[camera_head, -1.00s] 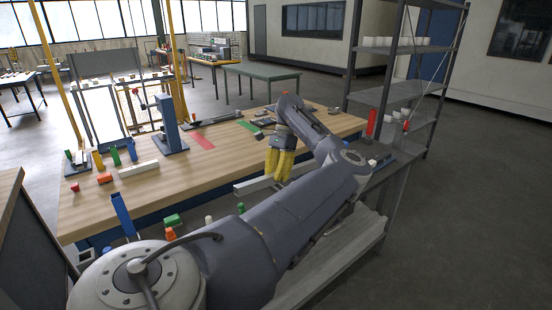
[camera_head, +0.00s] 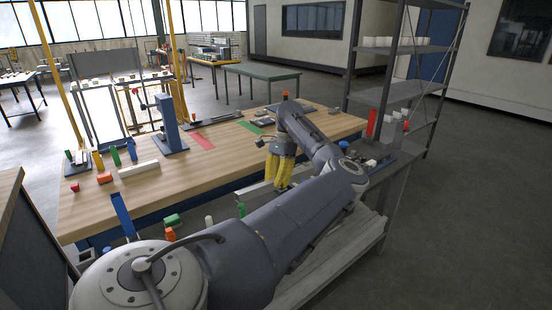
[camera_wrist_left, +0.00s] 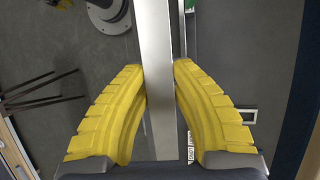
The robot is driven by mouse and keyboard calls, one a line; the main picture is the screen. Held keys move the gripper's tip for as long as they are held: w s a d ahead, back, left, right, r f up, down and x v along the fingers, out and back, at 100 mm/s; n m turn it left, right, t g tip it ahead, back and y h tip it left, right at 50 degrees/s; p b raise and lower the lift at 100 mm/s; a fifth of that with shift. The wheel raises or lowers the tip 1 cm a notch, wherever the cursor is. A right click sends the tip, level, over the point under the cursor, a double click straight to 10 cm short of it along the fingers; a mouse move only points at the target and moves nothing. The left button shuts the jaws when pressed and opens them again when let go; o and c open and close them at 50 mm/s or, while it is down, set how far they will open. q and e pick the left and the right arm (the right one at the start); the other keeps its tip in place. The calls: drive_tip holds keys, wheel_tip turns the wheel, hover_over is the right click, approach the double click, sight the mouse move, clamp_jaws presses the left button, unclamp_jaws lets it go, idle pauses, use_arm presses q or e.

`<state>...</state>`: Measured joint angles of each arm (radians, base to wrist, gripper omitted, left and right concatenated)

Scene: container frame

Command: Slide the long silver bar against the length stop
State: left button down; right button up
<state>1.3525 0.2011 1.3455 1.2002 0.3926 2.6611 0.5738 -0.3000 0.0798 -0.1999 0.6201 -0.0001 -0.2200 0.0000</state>
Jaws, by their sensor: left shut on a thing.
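The long silver bar (camera_wrist_left: 157,60) runs up the middle of the left wrist view between the two yellow fingers of my left gripper (camera_wrist_left: 160,72). The fingers are closed in on both its sides. In the head view the left gripper (camera_head: 279,178) points down just beyond the front edge of the wooden bench. A short part of the bar (camera_head: 252,189) shows left of the fingers; my arm hides the rest. I cannot make out the length stop for certain. My right gripper is not in view.
The wooden bench (camera_head: 235,152) carries a blue upright stand (camera_head: 167,118), a white block (camera_head: 138,169), small coloured blocks and flat red and green patches. A red cylinder (camera_head: 371,123) stands at the right, near a grey shelf rack (camera_head: 405,88). The bench middle is mostly clear.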

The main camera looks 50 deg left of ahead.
use_arm(q)
drive_tip(key=shift+f, duration=6.55)
drive_tip(key=shift+s, duration=0.7)
drive_tip(key=c, duration=0.6)
unclamp_jaws()
drive_tip(key=shift+o, duration=0.4)
drive_tip(key=shift+r, duration=0.1)
